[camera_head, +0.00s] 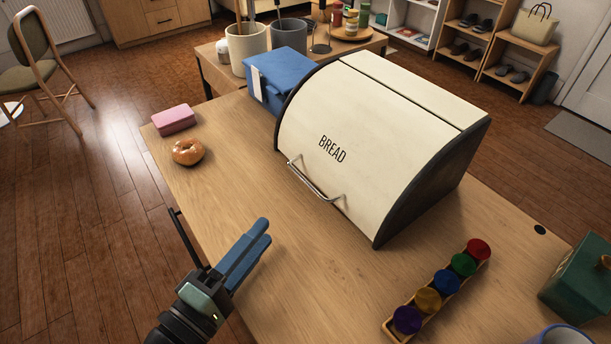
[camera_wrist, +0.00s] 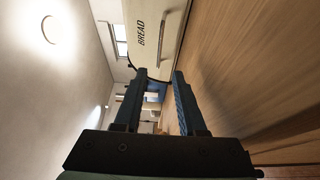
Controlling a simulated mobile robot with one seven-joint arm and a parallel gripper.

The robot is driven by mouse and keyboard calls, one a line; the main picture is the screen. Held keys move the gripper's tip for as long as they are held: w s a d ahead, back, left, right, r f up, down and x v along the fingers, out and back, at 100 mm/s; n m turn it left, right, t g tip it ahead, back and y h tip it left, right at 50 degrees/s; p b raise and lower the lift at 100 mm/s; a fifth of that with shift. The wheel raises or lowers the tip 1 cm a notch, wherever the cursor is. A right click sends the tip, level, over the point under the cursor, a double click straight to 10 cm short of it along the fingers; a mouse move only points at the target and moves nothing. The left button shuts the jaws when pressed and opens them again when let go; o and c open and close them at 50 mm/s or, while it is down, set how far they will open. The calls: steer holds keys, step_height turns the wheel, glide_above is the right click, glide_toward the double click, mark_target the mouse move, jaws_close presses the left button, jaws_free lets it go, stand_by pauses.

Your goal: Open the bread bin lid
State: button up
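The bread bin (camera_head: 425,190) stands on the wooden table, with dark side panels and a cream curved lid (camera_head: 330,125) marked BREAD. The lid is down over the front, and a metal bar handle (camera_head: 312,183) sits near its lower edge. In the wrist view the lid (camera_wrist: 150,15) and handle (camera_wrist: 162,40) show sideways at the top. My gripper (camera_head: 266,229) is over the table's front edge, in front of the bin and apart from the handle. In the wrist view the fingers (camera_wrist: 159,78) stand apart with nothing between them.
A bagel (camera_head: 188,152) and a pink block (camera_head: 173,118) lie left of the bin. A blue box (camera_head: 278,75) stands behind it at left. A rack of colored-lid jars (camera_head: 437,290) and a green box (camera_head: 582,280) are at right. The table (camera_head: 310,275) before the handle is clear.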

steer(key=x, duration=1.1)
steer(key=shift+w+d, duration=0.2)
jaws_close()
steer(key=shift+p, duration=0.3)
stand_by(0.7)
